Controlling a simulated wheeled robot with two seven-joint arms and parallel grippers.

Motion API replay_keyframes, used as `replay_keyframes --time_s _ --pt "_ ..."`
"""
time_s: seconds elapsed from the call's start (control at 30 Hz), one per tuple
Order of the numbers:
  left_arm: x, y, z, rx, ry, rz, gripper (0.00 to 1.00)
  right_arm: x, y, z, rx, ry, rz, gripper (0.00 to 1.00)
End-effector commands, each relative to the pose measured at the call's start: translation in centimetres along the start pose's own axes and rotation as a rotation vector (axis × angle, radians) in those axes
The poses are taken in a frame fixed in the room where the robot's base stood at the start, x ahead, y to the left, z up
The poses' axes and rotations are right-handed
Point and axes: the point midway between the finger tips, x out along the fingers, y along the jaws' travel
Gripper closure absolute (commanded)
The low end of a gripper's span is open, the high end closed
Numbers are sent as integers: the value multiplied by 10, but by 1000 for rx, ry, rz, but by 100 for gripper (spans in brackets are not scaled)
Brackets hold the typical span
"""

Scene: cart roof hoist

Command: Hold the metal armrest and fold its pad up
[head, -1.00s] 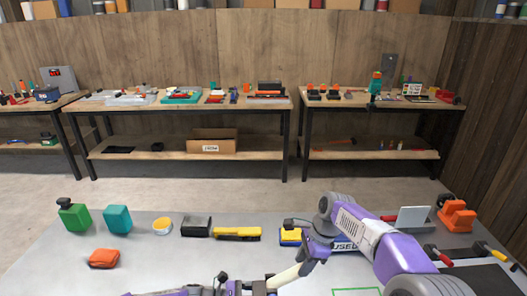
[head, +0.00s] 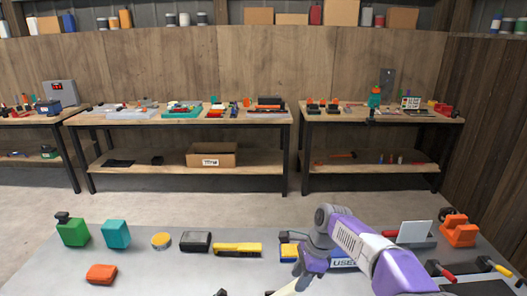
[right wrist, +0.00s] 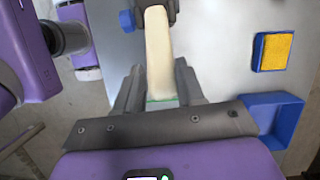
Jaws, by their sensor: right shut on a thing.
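The armrest's long cream pad (right wrist: 158,50) stretches away from my right gripper in the right wrist view. My right gripper (right wrist: 158,85) is shut on it, one dark finger on each side. In the head view, a short piece of the cream pad (head: 288,288) shows at the bottom edge, below my purple right wrist. The rest of the armrest is below the frame there. A dark part at the pad's far end in the right wrist view is cut off by the top edge. Small dark tips at the bottom of the head view may be my left gripper; its jaws are not shown.
At the right are an orange fixture (head: 458,231) and red- and yellow-handled tools. A blue tray (right wrist: 275,115) lies right of my gripper.

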Motion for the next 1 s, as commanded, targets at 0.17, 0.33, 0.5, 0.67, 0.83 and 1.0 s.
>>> replay_keyframes --time_s 0.17,0.33,0.5,0.67,0.83,1.0 --pt "0 0 0 1 0 -1 56 -1 0 1 -1 -1 -2 73" --pt "0 0 0 1 0 -1 56 -2 0 5 -2 -1 -3 73" --pt "0 0 0 1 0 -1 56 -5 0 11 -2 -2 -3 73" --pt "0 0 0 1 0 -1 56 -7 0 16 -2 -2 -2 73" --pt "0 0 0 1 0 -1 56 -8 0 17 -1 -2 -2 73" --pt "0 0 0 1 -1 -1 56 -8 0 17 -1 -2 -2 73"
